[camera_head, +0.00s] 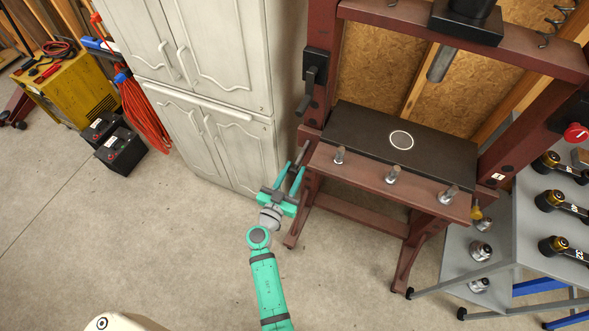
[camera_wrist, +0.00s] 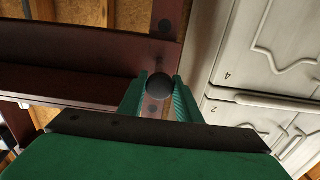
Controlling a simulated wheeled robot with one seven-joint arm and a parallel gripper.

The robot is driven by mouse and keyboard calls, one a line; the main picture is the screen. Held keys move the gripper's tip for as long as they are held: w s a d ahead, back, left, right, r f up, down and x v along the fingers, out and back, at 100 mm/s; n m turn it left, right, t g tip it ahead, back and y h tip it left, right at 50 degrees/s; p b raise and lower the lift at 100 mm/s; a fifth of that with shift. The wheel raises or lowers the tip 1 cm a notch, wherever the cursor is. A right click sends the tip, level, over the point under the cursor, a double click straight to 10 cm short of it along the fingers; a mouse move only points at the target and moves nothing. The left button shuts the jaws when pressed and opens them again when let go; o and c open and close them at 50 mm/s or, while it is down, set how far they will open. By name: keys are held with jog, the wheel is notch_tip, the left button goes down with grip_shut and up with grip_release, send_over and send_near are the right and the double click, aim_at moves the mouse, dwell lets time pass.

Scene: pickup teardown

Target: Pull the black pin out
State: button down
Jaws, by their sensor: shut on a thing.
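The black pin (camera_wrist: 160,85) shows in the wrist view as a dark round end at the left post of the dark red press frame (camera_head: 318,80). My gripper (camera_wrist: 161,87) is shut on it, with one green finger on each side of the round end. In the head view my gripper (camera_head: 297,168) is at the lower left of the frame, beside the left end of its front beam. How deep the pin sits in the frame is hidden.
The press bed has a black plate (camera_head: 365,135) with a white ring. Several metal pegs stand along the front beam. A pale cabinet (camera_head: 215,70) stands close on the left. A grey tool cart (camera_head: 545,230) is on the right. The floor in front is clear.

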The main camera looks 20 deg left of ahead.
jog(key=c, duration=1.3)
grip_release()
jog(key=s, duration=1)
jog(key=shift+s+a, duration=0.15)
jog(key=shift+s, duration=0.25)
jog(key=s+d+f+n+g+y, duration=0.2)
jog(key=s+d+f+g, duration=0.45)
jog(key=s+d, duration=0.7)
jog(key=s+d+r+t, duration=0.2)
jog(key=s+d+r, duration=0.1)
jog(key=s+r, duration=0.3)
jog(key=s+d+r+m+t+h, duration=0.1)
jog(key=s+d+r, duration=0.3)
jog(key=r, duration=0.7)
jog(key=s+t, duration=0.1)
jog(key=s, duration=0.1)
jog(key=shift+s+m, duration=0.3)
jog(key=shift+s, duration=0.05)
